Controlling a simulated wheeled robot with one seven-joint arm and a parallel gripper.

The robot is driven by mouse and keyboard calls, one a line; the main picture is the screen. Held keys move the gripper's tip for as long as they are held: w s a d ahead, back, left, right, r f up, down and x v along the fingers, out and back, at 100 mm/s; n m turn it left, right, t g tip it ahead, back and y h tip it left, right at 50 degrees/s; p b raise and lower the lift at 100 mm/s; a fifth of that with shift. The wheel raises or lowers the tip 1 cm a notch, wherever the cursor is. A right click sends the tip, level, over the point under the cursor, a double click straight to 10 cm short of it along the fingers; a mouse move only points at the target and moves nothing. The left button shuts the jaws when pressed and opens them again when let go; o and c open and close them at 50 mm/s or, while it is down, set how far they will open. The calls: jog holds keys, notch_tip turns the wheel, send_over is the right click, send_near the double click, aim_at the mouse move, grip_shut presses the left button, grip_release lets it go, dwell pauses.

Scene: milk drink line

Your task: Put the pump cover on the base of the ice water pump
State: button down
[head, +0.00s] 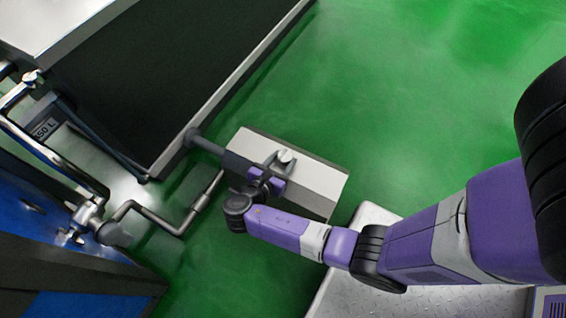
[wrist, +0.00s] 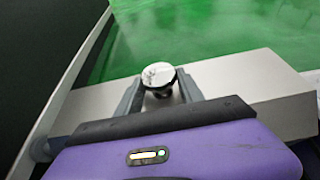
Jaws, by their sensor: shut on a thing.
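The pump cover (head: 315,182) is a light grey, box-shaped housing with sloped faces and a round metal knob (head: 286,156) on top. My gripper (head: 272,166) comes from the lower right and is shut on this knob. In the wrist view the knob (wrist: 158,75) sits between the two grey fingers of my gripper (wrist: 158,90), with the pump cover (wrist: 235,78) below and behind it. The base of the pump cannot be made out; the cover and my arm may hide it. I cannot tell whether the cover rests on anything.
A dark conveyor or tank with a metal edge (head: 236,82) stands at the upper left. A grey shaft (head: 208,146) and a bent pipe (head: 160,220) lie close left of the cover. A blue machine (head: 30,215) is at the far left. Green floor (head: 420,90) is clear at the upper right.

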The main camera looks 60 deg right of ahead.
dwell(0.3)
jog(key=c, duration=0.7)
grip_release()
jog(key=shift+f, duration=0.15)
jog(key=shift+a+r+p, duration=0.25)
jog(key=shift+p, duration=0.05)
jog(key=p+v, duration=0.4)
jog(key=v, duration=0.7)
jog(key=shift+a, duration=0.25)
